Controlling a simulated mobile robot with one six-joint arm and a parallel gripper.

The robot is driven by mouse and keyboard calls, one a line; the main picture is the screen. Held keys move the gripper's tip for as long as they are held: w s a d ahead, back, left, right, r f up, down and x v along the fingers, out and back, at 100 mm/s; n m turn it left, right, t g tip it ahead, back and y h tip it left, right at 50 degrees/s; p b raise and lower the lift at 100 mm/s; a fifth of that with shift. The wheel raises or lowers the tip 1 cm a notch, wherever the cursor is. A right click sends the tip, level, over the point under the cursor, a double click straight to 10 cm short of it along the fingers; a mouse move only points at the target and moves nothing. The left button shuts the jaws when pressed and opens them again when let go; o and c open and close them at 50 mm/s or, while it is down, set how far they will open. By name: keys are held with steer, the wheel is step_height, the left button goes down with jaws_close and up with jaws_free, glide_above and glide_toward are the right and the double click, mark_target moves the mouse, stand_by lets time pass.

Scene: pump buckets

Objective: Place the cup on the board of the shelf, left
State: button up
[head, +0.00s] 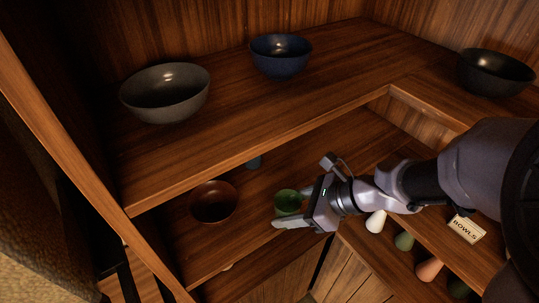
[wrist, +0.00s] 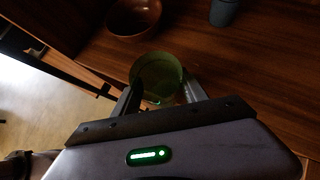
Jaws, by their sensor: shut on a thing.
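A green cup (head: 288,201) is held between the fingers of my gripper (head: 290,209). The cup is over the middle board (head: 262,181) of the wooden shelf, near its front edge; I cannot tell whether it touches the board.
A brown bowl (head: 213,201) stands left of the cup. A blue-grey cup (wrist: 223,12) stands farther back. The upper board (head: 230,115) carries several bowls and overhangs the middle board. A "BOWLS" sign (head: 466,229) and several coloured objects are at lower right.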

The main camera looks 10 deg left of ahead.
steer(key=w+a, duration=0.6)
steer(key=a, duration=0.1)
steer(key=shift+w+a+f, duration=0.35)
steer(key=shift+w+f, duration=0.15)
steer(key=shift+f, duration=0.3)
steer(key=shift+s+d, duration=0.1)
steer(key=shift+d, duration=0.05)
steer(key=shift+f, duration=0.15)
steer(key=o, duration=1.5)
steer(key=shift+c, duration=0.2)
